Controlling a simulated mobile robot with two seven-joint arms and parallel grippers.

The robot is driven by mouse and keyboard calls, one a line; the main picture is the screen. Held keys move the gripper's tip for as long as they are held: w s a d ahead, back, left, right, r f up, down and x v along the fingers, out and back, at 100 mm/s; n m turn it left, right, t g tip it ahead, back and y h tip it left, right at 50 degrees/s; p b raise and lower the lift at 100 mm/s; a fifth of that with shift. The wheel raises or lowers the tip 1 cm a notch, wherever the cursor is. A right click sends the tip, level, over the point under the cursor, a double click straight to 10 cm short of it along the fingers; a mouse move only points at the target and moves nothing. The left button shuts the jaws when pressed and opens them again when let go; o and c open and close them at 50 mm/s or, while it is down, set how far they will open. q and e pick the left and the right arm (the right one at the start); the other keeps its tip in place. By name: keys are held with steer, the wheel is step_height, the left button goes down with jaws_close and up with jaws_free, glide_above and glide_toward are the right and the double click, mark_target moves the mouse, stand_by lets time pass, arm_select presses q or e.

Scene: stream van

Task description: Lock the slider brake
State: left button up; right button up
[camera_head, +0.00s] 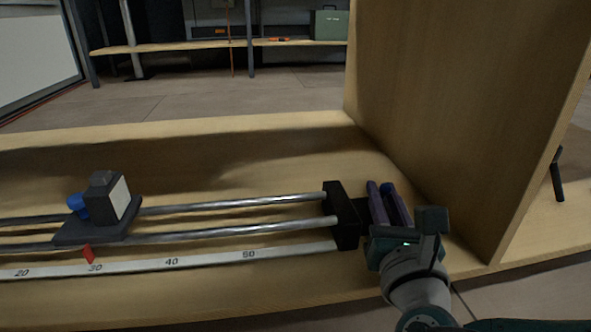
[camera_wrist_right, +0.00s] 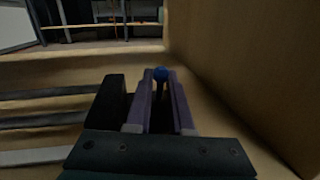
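A black end block (camera_head: 343,216) closes the right end of two steel slider rails (camera_head: 235,205). A lever with a blue knob (camera_head: 386,187) stands just right of the block; the knob also shows in the right wrist view (camera_wrist_right: 160,74). My right gripper (camera_head: 382,188) has its purple fingers on either side of the knob, with a narrow gap between them. I cannot tell whether they press on it. The slider carriage (camera_head: 99,233) sits far left on the rails, bearing a dark block with a pale face, a blue knob (camera_head: 77,205) and a red pointer (camera_head: 89,253). My left gripper is out of view.
A numbered scale strip (camera_head: 205,262) runs in front of the rails; the pointer is near 30. A tall wooden panel (camera_head: 460,120) rises close to the right of my right gripper. A shelf (camera_head: 215,44) with a green case (camera_head: 331,24) stands at the back.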

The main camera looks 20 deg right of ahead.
steer(key=o, duration=0.4)
steer(key=shift+w+d+r, duration=0.1)
steer(key=shift+d, duration=0.05)
steer(key=shift+s+a, duration=0.3)
steer(key=shift+s, duration=0.15)
steer(key=p+v, duration=0.4)
steer(key=v, duration=0.4)
steer(key=shift+s, duration=0.3)
steer(key=shift+s+a, duration=0.1)
steer(key=shift+s, duration=0.05)
